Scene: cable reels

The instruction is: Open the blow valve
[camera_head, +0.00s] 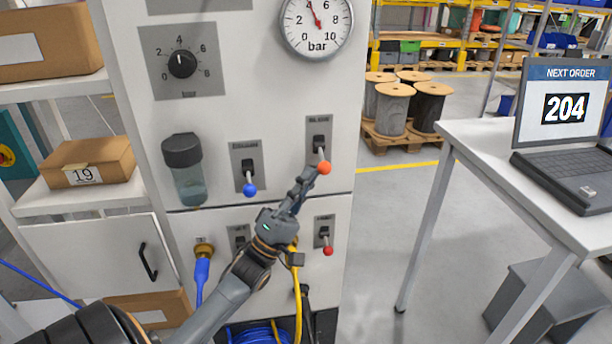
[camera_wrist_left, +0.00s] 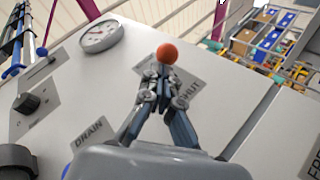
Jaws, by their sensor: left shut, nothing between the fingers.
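The valve with the orange knob (camera_head: 323,168) is at the upper right of the white panel, its lever pointing down and out from a grey plate (camera_head: 318,127); the plate's small label is hard to read. My left gripper (camera_head: 309,176) is shut and empty, its fingertips just left of and below the knob. Whether the fingers touch the knob or lever cannot be told. My right gripper is not in view.
A blue-knobbed lever (camera_head: 249,189) is to the left, a red-knobbed one (camera_head: 328,250) below. A gauge (camera_head: 316,22) and a dial (camera_head: 182,64) are above. A clear-bowled filter (camera_head: 187,170) juts out at left. A table (camera_head: 465,135) stands right, with free floor between.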

